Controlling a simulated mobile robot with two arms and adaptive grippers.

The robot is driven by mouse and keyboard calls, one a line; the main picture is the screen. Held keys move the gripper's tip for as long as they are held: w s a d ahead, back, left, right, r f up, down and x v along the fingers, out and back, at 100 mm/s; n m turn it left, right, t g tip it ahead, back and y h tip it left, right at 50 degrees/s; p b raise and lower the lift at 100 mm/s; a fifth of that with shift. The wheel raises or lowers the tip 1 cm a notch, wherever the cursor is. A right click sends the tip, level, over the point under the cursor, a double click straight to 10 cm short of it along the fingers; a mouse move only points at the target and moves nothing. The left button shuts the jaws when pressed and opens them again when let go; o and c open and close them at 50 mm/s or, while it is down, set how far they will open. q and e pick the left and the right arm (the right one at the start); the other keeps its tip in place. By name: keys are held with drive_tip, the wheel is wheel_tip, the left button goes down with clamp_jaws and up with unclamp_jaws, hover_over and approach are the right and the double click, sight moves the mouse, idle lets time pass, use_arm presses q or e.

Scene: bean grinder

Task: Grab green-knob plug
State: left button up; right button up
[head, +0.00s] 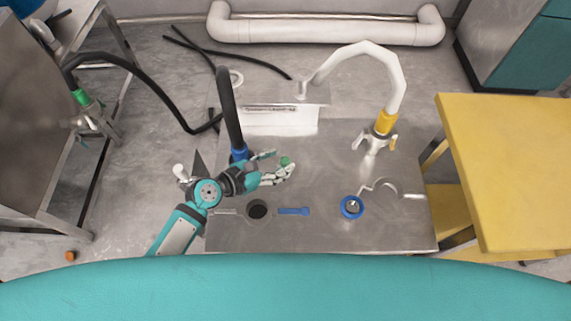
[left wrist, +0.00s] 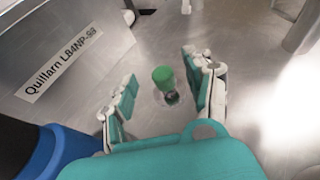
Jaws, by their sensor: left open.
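The green-knob plug (head: 284,161) sits at the steel worktop, its green cap upright. In the left wrist view the plug (left wrist: 163,77) shows a round green knob over a small clear or metallic lower part. My left gripper (head: 277,164) is open, its two fingers on either side of the plug. In the left wrist view the left gripper (left wrist: 160,95) has the plug between and slightly beyond its fingers, with visible gaps on both sides. I cannot tell how deep the plug sits in the surface. My right gripper is not in view.
A labelled metal machine housing (left wrist: 62,50) stands close to the left gripper's left. A blue-collared black hose (head: 230,110) rises behind the gripper. A white hose with a yellow collar (head: 384,122), a blue ring (head: 351,207) and a blue tool (head: 293,211) are on the worktop (head: 330,235).

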sight(286, 159)
use_arm(q)
drive_tip(key=x, duration=0.3)
drive_tip(key=shift+w+d+f, duration=0.1)
drive_tip(key=shift+d+f, duration=0.05)
clamp_jaws()
idle(0.4)
